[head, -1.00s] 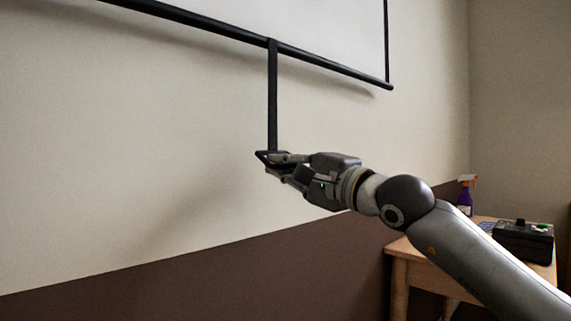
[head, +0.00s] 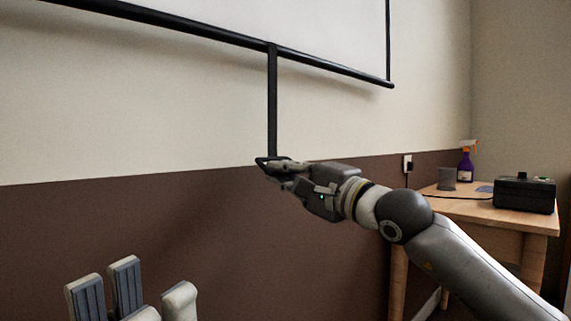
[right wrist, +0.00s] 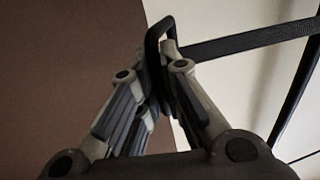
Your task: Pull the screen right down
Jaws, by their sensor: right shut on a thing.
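The white screen (head: 310,22) hangs on the wall, partly unrolled, with a black bar (head: 215,36) along its lower edge. A black strap (head: 272,100) hangs from the bar and ends in a black loop handle (head: 261,160). My right gripper (head: 275,168) is shut on this handle, with the strap straight above it. In the right wrist view the handle (right wrist: 152,42) sits between the fingertips and the strap (right wrist: 245,42) runs off to the right. My left gripper (head: 140,290) shows at the lower left, fingers up, open and empty, away from the screen.
A wooden table (head: 470,211) stands at the right with a black box (head: 524,194), a purple spray bottle (head: 466,165) and a grey cup (head: 446,179). The wall below the screen is clear.

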